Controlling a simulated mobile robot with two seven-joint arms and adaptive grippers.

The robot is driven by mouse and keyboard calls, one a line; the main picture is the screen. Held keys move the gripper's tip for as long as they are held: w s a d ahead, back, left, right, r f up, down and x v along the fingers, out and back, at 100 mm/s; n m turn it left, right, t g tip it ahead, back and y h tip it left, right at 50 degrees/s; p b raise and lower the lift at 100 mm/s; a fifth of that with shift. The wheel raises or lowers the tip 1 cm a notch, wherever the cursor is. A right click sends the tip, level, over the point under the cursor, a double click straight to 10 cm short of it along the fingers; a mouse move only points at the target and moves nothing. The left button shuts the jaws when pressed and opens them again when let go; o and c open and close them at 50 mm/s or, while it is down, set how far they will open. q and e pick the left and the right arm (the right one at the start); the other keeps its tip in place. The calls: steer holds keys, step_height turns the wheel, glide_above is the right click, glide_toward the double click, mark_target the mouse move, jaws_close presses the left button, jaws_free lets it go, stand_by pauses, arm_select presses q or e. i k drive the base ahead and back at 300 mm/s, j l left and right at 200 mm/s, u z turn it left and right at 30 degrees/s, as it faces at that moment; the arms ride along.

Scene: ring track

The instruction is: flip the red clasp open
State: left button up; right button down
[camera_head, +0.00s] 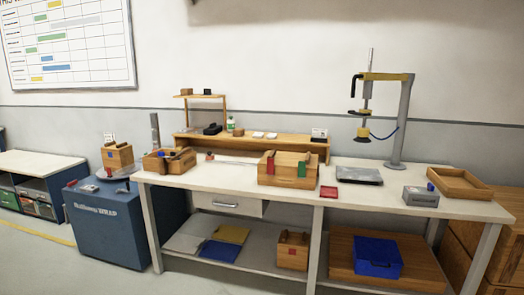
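A wooden box (286,174) stands on the workbench near its middle front edge. A red clasp (270,168) is on the left part of its front, and a green clasp (302,169) is on the right part. Both clasps look upright against the front face. At this size I cannot tell whether the red clasp is latched. Neither of my grippers is in view.
A drill-press-like stand (403,120), a grey box (420,196) and a wooden tray (460,183) are further right. A blue cabinet (105,222) stands left.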

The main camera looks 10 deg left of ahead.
mark_target(270, 162)
steer(key=i+j+u, duration=0.2)
steer(key=i, duration=0.95)
steer(key=i+j+u, duration=0.25)
steer(key=i, duration=0.9)
steer(key=l, duration=0.1)
